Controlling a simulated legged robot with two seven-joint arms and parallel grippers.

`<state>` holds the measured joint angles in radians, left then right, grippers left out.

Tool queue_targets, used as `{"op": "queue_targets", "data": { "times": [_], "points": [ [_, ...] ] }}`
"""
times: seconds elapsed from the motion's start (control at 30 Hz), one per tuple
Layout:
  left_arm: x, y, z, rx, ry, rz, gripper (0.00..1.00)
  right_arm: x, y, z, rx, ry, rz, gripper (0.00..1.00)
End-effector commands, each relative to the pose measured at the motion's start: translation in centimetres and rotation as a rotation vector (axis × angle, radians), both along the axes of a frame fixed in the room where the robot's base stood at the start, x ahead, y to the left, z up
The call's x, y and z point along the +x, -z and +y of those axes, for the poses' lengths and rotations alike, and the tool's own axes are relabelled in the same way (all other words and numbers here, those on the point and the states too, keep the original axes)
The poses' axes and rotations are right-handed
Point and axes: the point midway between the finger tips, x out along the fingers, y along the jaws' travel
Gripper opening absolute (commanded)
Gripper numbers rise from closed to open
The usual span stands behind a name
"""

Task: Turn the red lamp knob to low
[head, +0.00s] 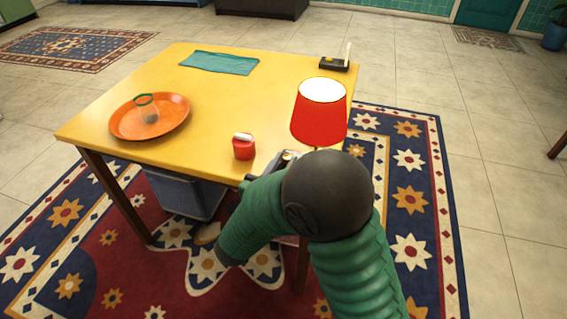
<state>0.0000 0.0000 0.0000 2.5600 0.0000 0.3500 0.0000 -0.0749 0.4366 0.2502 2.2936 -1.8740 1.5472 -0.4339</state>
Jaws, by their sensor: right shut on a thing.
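The red lamp (318,122) stands upright at the table's near right corner, its shade bright white at the top. My right arm hides most of its base. My right gripper (279,163) is at the table's front edge, just left of the lamp's foot and below the shade. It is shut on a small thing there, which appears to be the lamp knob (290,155). The jaws and the knob's setting are too small and covered to make out. My left gripper is not in view.
A red container with a white top (243,148) stands close left of my right gripper. A teal cloth (219,63) and a black box (334,65) lie at the back of the yellow table (230,95).

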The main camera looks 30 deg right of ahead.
Motion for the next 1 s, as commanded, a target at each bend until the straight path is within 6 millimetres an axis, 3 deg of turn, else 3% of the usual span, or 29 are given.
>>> {"op": "queue_targets", "data": {
  "times": [0.67,0.7,0.83,1.0],
  "points": [
    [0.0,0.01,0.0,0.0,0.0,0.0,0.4,0.04,0.09,0.11,0.002,-0.004,0.001,0.0],
    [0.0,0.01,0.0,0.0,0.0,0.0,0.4,0.04,0.09,0.11,0.002,-0.004,0.001,0.28],
    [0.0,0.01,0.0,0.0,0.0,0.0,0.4,0.04,0.07,0.09,0.002,-0.003,0.001,0.45],
    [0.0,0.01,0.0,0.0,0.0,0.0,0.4,0.0,0.03,0.05,0.001,-0.002,0.001,0.46]
  ]
}}
